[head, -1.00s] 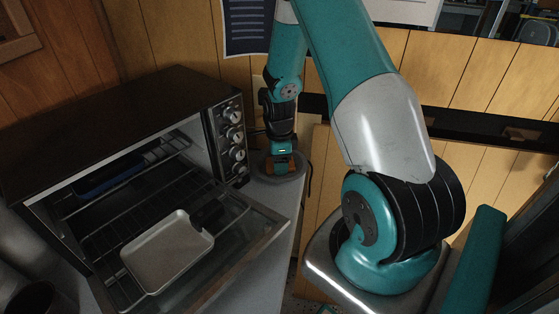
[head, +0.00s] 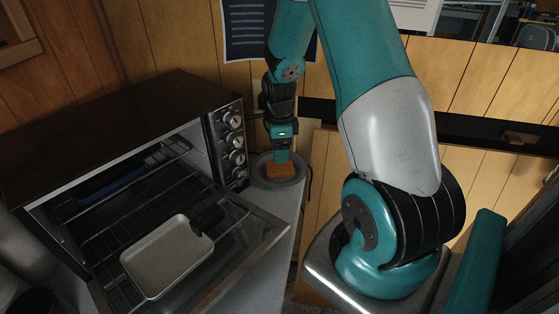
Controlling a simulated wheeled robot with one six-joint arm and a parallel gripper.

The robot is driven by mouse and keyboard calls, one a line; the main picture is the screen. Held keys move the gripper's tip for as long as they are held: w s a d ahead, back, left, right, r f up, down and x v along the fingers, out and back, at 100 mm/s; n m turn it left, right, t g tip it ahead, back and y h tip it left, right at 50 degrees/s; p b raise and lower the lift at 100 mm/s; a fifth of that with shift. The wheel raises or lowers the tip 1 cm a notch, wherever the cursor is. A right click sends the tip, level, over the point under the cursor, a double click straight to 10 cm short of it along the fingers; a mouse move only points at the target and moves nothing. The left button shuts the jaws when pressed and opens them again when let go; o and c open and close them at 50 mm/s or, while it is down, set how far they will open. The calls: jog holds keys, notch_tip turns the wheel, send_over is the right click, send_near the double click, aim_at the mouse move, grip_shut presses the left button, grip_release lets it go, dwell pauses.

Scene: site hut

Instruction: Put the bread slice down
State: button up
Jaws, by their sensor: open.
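The bread slice (head: 282,171) is a small orange-brown piece lying on a round grey plate (head: 292,182) to the right of the toaster oven. My gripper (head: 282,158) is directly above the bread slice and points down. It is open, and its tips are close to the top of the slice; I cannot tell whether they still touch it. The far side of the slice and part of the plate are hidden behind the gripper.
The toaster oven (head: 120,115) stands at left with its door (head: 245,250) down. A pale tray (head: 165,258) lies on the lowered door and rack. A blue pan (head: 110,182) is inside the oven. The counter's right edge is close to the plate.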

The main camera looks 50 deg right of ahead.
aim_at(279, 167)
notch_tip(279, 167, up, 6)
jog(key=shift+f, duration=0.1)
dwell(0.6)
